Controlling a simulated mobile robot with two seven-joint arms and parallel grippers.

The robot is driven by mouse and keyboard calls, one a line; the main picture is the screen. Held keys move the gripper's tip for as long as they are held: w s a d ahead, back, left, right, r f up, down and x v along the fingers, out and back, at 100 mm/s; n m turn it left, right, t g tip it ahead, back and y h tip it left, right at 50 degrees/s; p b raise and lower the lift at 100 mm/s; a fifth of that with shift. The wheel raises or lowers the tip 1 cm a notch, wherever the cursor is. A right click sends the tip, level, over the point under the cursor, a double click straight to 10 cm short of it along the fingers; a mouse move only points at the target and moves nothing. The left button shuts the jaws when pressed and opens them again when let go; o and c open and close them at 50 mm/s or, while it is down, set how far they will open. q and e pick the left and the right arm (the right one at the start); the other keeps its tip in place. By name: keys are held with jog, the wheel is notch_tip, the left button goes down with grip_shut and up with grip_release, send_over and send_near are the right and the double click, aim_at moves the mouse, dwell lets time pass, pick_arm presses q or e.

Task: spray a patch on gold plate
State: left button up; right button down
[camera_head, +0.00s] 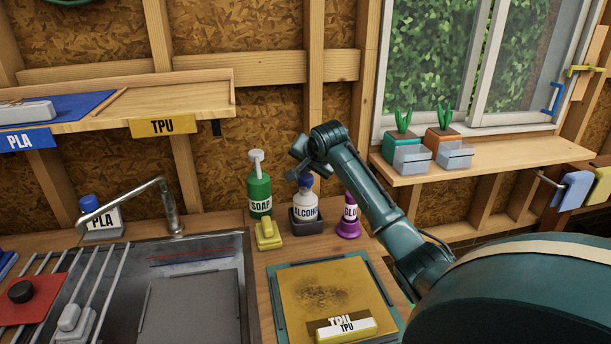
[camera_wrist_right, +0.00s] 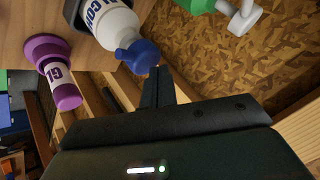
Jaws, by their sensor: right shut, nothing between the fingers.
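The gold plate (camera_head: 357,275) lies on the counter in a grey-green frame, with a dark smudged patch near its middle. The white alcohol bottle (camera_head: 305,207) with a blue top stands upright in a dark holder (camera_head: 306,225) behind the plate. My right gripper (camera_head: 293,174) is shut and empty, close to the bottle's top. In the right wrist view its shut fingers (camera_wrist_right: 157,85) are beside the bottle's blue top (camera_wrist_right: 139,55); I cannot tell whether they touch. My left gripper is not in view.
A green soap bottle (camera_head: 260,190) and yellow block (camera_head: 268,235) stand left of the alcohol; a purple glue bottle (camera_head: 348,222) stands right. The sink with a tap (camera_head: 170,205) is at left. Potted plants (camera_head: 404,137) stand on the window sill.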

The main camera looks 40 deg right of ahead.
aim_at(307, 178)
jog(key=shift+f, duration=0.15)
dwell(0.5)
jog(key=shift+f, duration=0.5)
jog(key=shift+r, duration=0.1)
dwell(0.3)
jog(key=shift+r+p, duration=0.5)
jog(key=shift+r, duration=0.15)
jog(key=shift+r, duration=2.95)
